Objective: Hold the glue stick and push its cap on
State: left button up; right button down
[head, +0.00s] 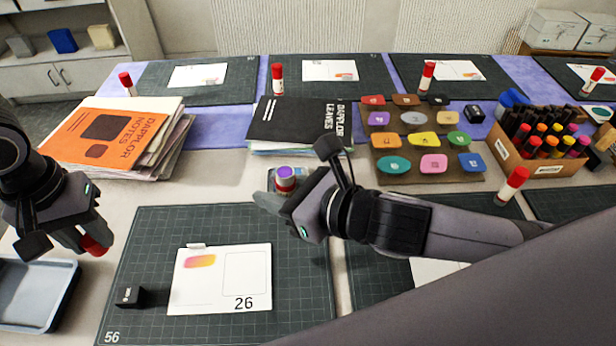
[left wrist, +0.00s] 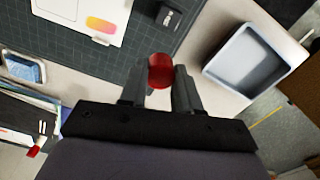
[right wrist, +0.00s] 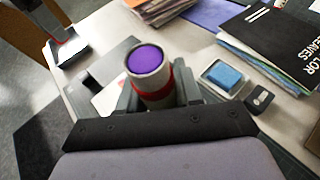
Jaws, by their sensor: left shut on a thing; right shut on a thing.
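The glue stick (head: 285,184) is white with a red band and a bare purple top. My right gripper (head: 278,202) is shut on it and holds it upright near the middle of the table. The right wrist view shows its purple end (right wrist: 146,59) facing up between the fingers. The red cap (head: 96,246) is in my left gripper (head: 86,236), which is shut on it at the left, well apart from the glue stick. The left wrist view shows the cap (left wrist: 160,70) between the fingertips. The lower part of the glue stick is hidden by the right gripper.
A cutting mat (head: 220,220) with a card (head: 205,290) and a black stamp (head: 130,296) lies in front. A grey tray (head: 70,275) is at lower left. Folders (head: 300,120), colored pads (head: 430,172) and a marker box (head: 545,168) stand behind. A blue ink pad (right wrist: 225,75) is near the glue stick.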

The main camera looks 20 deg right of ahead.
dwell(0.3)
pick_arm(q)
jog(key=w+d+r+n, duration=0.2)
jog(key=d+r, duration=0.2)
jog(key=d, duration=0.4)
notch_tip(320, 180, up, 12)
jog(key=n, duration=0.4)
send_over(287, 193)
jog(key=w+a, duration=0.1)
jog(key=shift+w+a+f, duration=0.1)
jog(key=shift+w+a, duration=0.05)
jog(key=shift+w, duration=0.05)
jog(key=shift+f, duration=0.15)
jog(key=shift+f, duration=1.9)
jog(key=shift+f, duration=0.1)
